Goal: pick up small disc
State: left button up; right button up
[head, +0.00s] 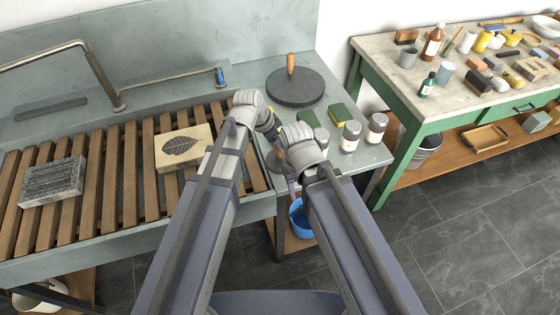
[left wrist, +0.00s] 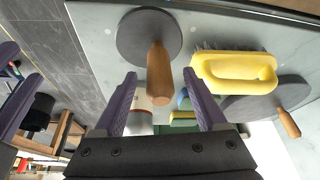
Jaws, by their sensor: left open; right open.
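The small disc (left wrist: 140,35) is dark grey, round and flat, with an upright wooden handle (left wrist: 160,72). It stands on the grey counter; in the head view my arms mostly hide it. My left gripper (left wrist: 160,76) is open over it. In the left wrist view the handle's end shows between its two purple fingers, with a gap on each side. My right gripper (head: 291,187) is open and empty near the counter's front edge; its fingers also show at the left edge of the left wrist view.
A larger disc (head: 308,92) with a wooden handle stands farther back. A yellow brush (left wrist: 235,70) lies close beside the small disc. Green-and-yellow sponges (head: 343,117) and shaker jars (head: 376,128) stand to the right. A slatted rack (head: 110,180) is left; a blue bucket (head: 299,218) is below.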

pick_arm(q)
jog(key=shift+d+f, duration=0.1)
jog(key=shift+f, duration=0.15)
grip_shut()
dwell(0.4)
dwell(0.9)
